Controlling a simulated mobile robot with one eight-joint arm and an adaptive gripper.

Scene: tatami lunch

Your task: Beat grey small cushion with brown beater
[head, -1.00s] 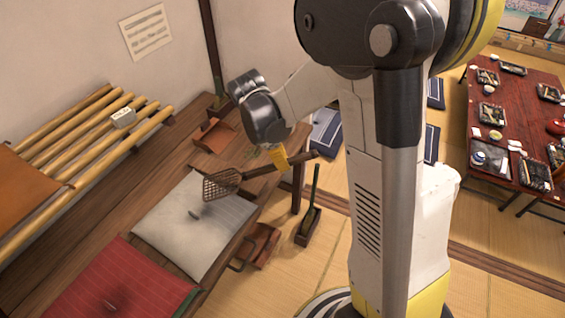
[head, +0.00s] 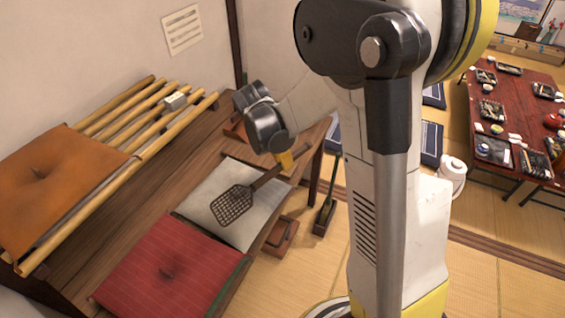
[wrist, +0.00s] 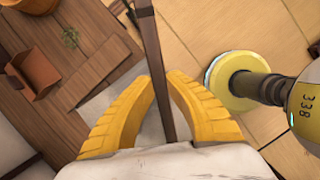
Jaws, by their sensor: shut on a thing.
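The grey small cushion (head: 262,222) lies flat on the wooden bench, beyond the red cushion. The brown beater (head: 232,205) has a flat lattice head, which overlaps the left middle of the grey cushion in the head view. I cannot tell whether it touches the cushion or hovers above it. My gripper (head: 286,160) is at the far side of the cushion, with its yellow fingers shut on the beater's dark handle. In the wrist view the handle (wrist: 158,65) runs between my gripper's fingers (wrist: 158,82). The beater's head is hidden there.
A red cushion (head: 165,265) lies nearer on the bench (head: 140,205). An orange cushion (head: 50,185) rests on bamboo poles (head: 160,140) at the left.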

